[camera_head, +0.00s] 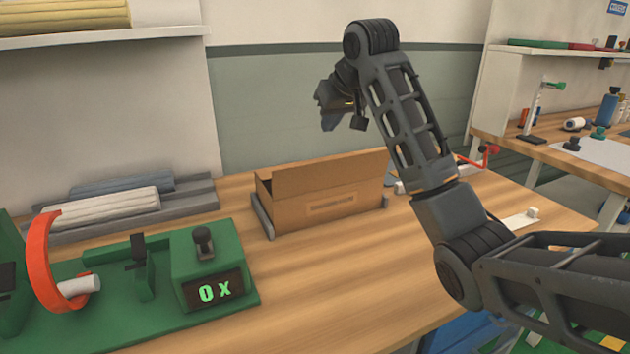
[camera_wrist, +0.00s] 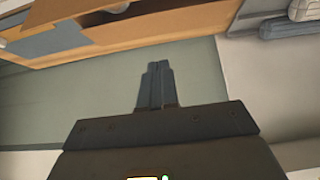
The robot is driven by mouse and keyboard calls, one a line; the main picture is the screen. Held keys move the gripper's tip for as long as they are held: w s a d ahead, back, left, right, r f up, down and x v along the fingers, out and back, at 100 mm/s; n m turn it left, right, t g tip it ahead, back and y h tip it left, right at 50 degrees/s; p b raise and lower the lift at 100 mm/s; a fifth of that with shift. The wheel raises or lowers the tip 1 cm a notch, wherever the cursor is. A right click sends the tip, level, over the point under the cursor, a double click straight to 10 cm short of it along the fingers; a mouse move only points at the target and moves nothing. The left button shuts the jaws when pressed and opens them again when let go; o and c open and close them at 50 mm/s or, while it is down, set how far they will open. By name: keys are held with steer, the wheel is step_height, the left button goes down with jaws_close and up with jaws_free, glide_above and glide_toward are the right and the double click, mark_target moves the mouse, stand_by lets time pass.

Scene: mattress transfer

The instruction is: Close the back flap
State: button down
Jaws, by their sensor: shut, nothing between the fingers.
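A brown cardboard box (camera_head: 330,207) stands on the wooden table, held between grey side brackets. A cardboard panel (camera_head: 330,171) rises upright along its top; I cannot tell for sure which flap it is. A dark opening shows at the box's left end. My gripper (camera_head: 328,107) is in the air above the box, apart from it, in front of the wall. In the wrist view, my gripper (camera_wrist: 157,68) has its fingers together with nothing between them. Cardboard of the box (camera_wrist: 150,25) fills the top of that view, beyond the fingertips, with a grey-blue patch beside it.
Rolled mattresses (camera_head: 115,203) lie on a grey tray left of the box. A green fixture (camera_head: 210,262) with a lever, a red-orange ring and an "0 X" display stands at the front left. A red-handled clamp (camera_head: 488,154) is to the right.

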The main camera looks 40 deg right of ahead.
steer(key=s+f+x, duration=0.1)
steer(key=s+x, duration=0.1)
steer(key=x, duration=1)
steer(key=shift+w+a+f, duration=0.15)
steer(key=shift+a+f, duration=0.15)
steer(key=shift+f, duration=0.3)
